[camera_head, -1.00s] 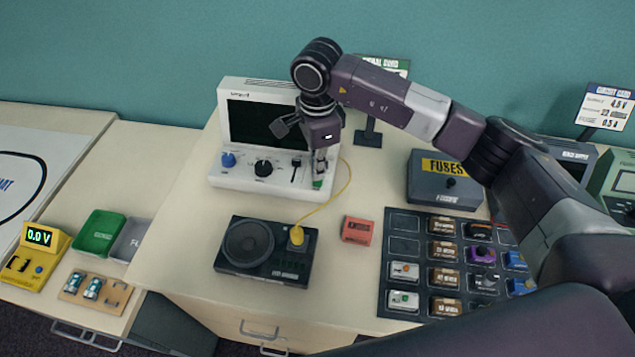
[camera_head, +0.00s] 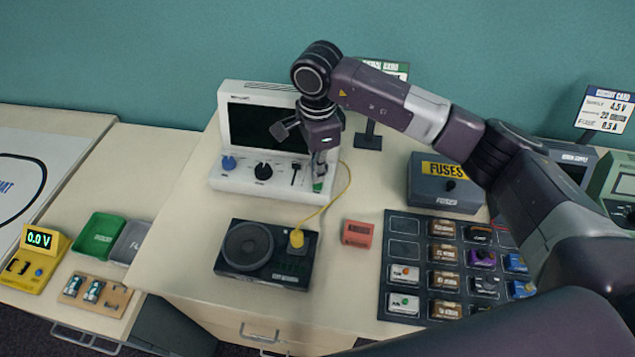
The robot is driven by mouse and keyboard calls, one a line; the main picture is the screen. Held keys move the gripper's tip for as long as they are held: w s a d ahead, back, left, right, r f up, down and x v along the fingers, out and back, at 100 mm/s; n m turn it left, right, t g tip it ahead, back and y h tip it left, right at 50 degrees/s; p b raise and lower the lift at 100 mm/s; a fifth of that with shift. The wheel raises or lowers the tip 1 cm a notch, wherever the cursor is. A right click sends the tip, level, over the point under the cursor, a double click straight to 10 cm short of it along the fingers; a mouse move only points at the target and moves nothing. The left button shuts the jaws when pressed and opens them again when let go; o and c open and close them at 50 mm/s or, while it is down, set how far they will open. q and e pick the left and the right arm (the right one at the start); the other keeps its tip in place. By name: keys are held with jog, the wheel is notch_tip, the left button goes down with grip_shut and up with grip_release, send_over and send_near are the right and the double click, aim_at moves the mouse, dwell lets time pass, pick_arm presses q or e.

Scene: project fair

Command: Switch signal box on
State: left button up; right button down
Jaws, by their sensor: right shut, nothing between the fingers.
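The signal box is the white unit (camera_head: 225,177) with a dark, blank screen (camera_head: 268,127), standing at the back of the table. Its front panel has a blue knob (camera_head: 228,163), a black knob (camera_head: 263,171) and a slider (camera_head: 296,173). A small green part (camera_head: 318,186) shows at the panel's right end. My right gripper (camera_head: 319,172) is shut and empty, pointing down at that right end, just above the green part. Whether it touches the panel I cannot tell. My left gripper is not in view.
A yellow cable (camera_head: 346,190) runs from the box's right side to a black speaker unit (camera_head: 262,277). A red block (camera_head: 357,233), a grey fuse box (camera_head: 424,190) and a dark parts tray (camera_head: 398,322) lie to the right. A sign stand (camera_head: 368,138) is behind my arm.

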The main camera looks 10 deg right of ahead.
aim_at(317, 185)
jog(key=shift+f+b, duration=0.95)
jog(key=shift+f, duration=0.1)
dwell(0.9)
notch_tip(317, 185, up, 10)
jog(key=p, duration=0.4)
dwell(0.7)
dwell(0.3)
